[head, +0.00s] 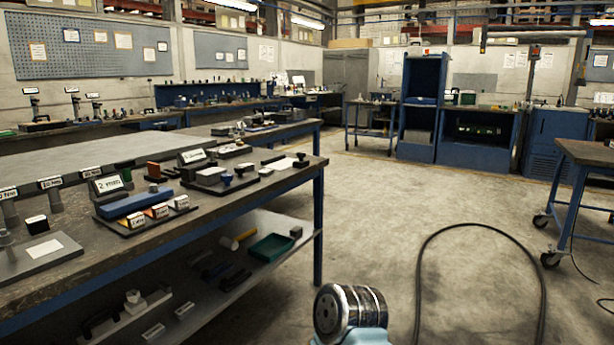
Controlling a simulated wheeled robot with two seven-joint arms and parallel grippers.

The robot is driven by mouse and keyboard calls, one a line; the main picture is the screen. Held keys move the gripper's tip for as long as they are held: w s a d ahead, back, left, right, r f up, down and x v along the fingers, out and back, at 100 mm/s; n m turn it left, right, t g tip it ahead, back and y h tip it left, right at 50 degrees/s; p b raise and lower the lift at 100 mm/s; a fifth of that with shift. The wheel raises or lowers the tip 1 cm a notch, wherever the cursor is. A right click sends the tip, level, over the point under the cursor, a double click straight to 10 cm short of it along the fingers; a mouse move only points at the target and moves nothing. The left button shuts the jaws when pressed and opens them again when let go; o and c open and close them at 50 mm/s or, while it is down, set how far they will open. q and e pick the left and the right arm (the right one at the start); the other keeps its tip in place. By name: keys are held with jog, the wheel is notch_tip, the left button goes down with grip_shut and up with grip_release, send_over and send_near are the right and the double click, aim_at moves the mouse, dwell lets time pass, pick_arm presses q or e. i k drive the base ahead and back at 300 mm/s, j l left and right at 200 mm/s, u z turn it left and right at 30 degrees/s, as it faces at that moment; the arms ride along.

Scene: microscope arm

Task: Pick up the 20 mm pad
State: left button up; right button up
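Several small labelled pieces stand on the workbench (240,198) at the left. Three small blocks with white labels sit in a row on a dark tray: a left block (137,220), a middle block (160,211) and a right block (181,203). Grey posts, one of them here (55,200), carry labels that seem to read in mm. The print is too small to tell which piece, if any, is the 20 mm pad. Neither gripper shows. A metal-and-light-blue part at the bottom centre seems to be a link of my own arm.
A blue block (122,206) and a sign (108,184) stand by the labelled blocks. A grey plate (40,255) lies at the near left. The lower shelf holds a green tray (272,247). A black hose (423,262) loops over otherwise open floor. A wheeled table (590,153) stands at right.

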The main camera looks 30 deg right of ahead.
aim_at(264, 173)
jog(key=z, duration=0.75)
jog(key=i+l+z, duration=0.35)
jog(key=i, duration=0.25)
jog(key=i+l+z, duration=0.3)
jog(key=i, duration=0.3)
jog(key=i+z, duration=0.35)
jog(key=i, duration=0.3)
jog(key=i+z, duration=0.1)
jog(key=i, duration=1.5)
jog(key=i+u, duration=0.4)
jog(key=i+l+u, duration=0.2)
jog(key=u, duration=0.2)
jog(key=i+l+u, duration=0.25)
jog(key=u, duration=0.15)
jog(key=i, duration=0.1)
